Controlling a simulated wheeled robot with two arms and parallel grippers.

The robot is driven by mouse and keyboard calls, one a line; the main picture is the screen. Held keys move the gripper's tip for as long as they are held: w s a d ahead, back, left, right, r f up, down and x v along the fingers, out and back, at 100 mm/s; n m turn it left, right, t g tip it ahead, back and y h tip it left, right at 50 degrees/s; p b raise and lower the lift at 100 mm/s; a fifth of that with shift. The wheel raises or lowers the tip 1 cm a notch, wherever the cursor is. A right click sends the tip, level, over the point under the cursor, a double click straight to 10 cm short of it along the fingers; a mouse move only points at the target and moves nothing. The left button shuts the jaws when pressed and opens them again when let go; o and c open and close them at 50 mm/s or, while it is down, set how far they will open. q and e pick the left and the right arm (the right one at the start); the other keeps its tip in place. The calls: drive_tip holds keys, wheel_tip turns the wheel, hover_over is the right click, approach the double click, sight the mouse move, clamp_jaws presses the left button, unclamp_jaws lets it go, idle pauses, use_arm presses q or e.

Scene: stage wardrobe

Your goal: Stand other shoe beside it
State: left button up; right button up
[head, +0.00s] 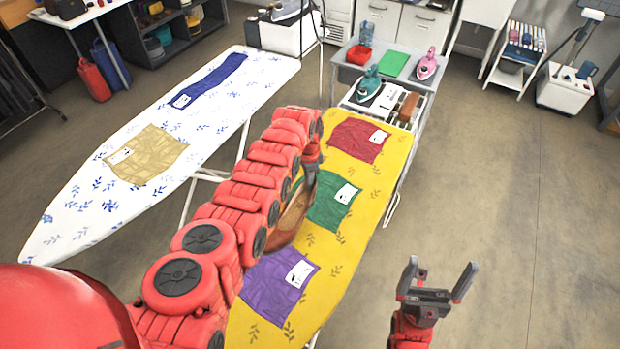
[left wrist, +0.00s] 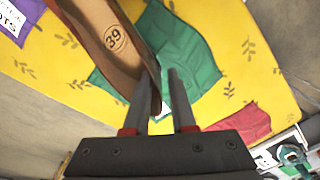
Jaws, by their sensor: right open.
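A brown shoe (head: 290,216) shows over the yellow ironing board (head: 374,178), partly hidden behind my red left arm. In the left wrist view the shoe (left wrist: 115,42) is close, with "39" on its tan insole. My left gripper (left wrist: 161,100) has its fingers on either side of the shoe's wall and appears shut on it. The shoe looks raised above the board. A brown object (head: 408,107) stands at the board's far end by the irons; I cannot tell if it is the matching shoe. My right gripper (head: 438,280) is open and empty, right of the board.
Purple (head: 277,285), green (head: 331,203) and red (head: 356,139) cloths lie on the yellow board. A white patterned board (head: 100,200) stands to the left. Teal (head: 369,85) and pink (head: 427,66) irons stand at the far end.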

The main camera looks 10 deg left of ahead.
use_arm(q)
drive_tip(key=shift+s+d+f, duration=0.1)
drive_tip(key=shift+s+f, duration=0.2)
